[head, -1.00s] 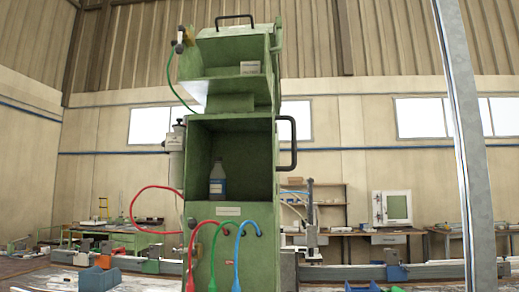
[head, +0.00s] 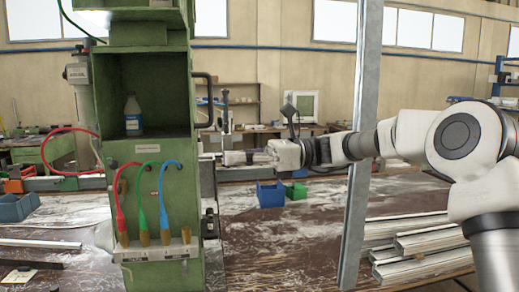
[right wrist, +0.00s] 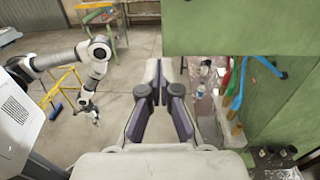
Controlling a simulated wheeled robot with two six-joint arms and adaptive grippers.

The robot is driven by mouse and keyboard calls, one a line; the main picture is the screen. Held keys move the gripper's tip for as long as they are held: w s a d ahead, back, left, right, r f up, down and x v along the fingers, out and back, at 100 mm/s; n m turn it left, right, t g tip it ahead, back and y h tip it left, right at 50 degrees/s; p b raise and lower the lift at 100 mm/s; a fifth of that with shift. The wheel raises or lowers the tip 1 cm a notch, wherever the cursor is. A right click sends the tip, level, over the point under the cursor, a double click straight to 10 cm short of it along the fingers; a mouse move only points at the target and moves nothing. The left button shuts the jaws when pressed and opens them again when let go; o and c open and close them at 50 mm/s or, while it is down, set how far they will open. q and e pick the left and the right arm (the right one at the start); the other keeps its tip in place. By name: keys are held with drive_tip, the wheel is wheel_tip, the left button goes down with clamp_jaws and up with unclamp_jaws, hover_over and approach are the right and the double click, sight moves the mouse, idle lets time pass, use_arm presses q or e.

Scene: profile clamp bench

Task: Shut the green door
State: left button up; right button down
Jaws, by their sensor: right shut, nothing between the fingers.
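The green cabinet (head: 103,181) stands left of the middle in the head view, with its compartment open at the front. The green door is seen almost edge-on at the compartment's right side, with its black handle (head: 209,101) sticking out to the right. A large green panel (right wrist: 240,28) fills the upper right of the right wrist view; I cannot tell if it is the door. My right gripper (head: 276,153) is right of the handle, apart from it. Its fingers (right wrist: 160,82) are shut and empty. My left gripper (right wrist: 92,114) is small in the right wrist view, its opening unclear.
A bottle (head: 133,116) stands inside the compartment. Red, green and blue hoses hang on the cabinet front above a rack (head: 155,253). A blue bin (head: 271,195) and stacked profiles (head: 420,240) are on the bench.

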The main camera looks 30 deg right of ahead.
drive_tip(key=p+x, duration=0.1)
drive_tip(key=x, duration=0.4)
drive_tip(key=shift+w+a+f, duration=0.1)
drive_tip(key=shift+w+a, duration=0.05)
drive_tip(key=shift+w, duration=0.05)
drive_tip(key=shift+w, duration=0.1)
